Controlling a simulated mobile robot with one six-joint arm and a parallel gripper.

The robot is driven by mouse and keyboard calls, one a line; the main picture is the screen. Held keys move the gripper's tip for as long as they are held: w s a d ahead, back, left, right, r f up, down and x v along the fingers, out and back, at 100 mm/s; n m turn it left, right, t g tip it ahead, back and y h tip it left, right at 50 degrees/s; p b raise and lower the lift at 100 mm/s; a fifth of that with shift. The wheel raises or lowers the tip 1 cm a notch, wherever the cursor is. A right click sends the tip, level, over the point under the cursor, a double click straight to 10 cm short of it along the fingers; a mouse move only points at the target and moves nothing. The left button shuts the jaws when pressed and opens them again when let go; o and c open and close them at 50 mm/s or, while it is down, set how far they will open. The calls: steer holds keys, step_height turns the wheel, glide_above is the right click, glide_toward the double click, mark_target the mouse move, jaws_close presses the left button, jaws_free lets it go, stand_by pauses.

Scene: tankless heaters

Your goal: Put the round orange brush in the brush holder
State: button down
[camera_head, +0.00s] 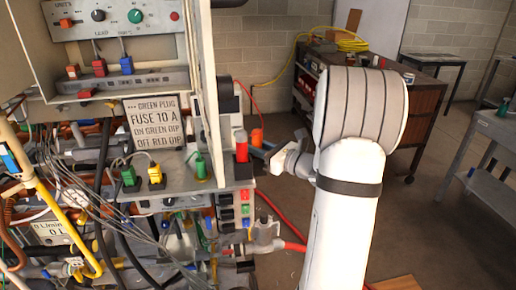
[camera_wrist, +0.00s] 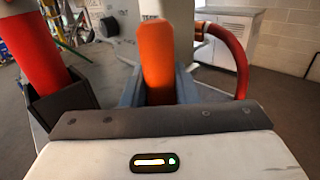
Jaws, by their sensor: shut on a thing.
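My gripper (camera_wrist: 158,92) is shut on the round orange brush (camera_wrist: 156,58), which stands upright between the grey fingers in the wrist view. In the head view the brush (camera_head: 257,137) shows as a small orange piece at the tip of my gripper (camera_head: 262,149), right of the heater rig. A red cylinder (camera_wrist: 30,55) stands in a dark square holder (camera_wrist: 62,100) left of my gripper in the wrist view. The red cylinder (camera_head: 241,150) also shows at the rig's right edge in the head view. I cannot tell for sure which part is the brush holder.
The rig's panel (camera_head: 155,122) with plugs, cables and pipes fills the left side. A red hose (camera_wrist: 235,50) curves right of the brush in the wrist view. A brown workbench (camera_head: 425,105) stands at the back. Open floor (camera_head: 425,215) lies to the right.

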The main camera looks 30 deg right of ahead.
steer(key=shift+r, duration=0.1)
steer(key=c, duration=1.1)
jaws_free()
steer(key=shift+c, duration=0.2)
steer(key=v, duration=1.2)
steer(key=shift+b, duration=0.35)
steer(key=shift+s, duration=0.1)
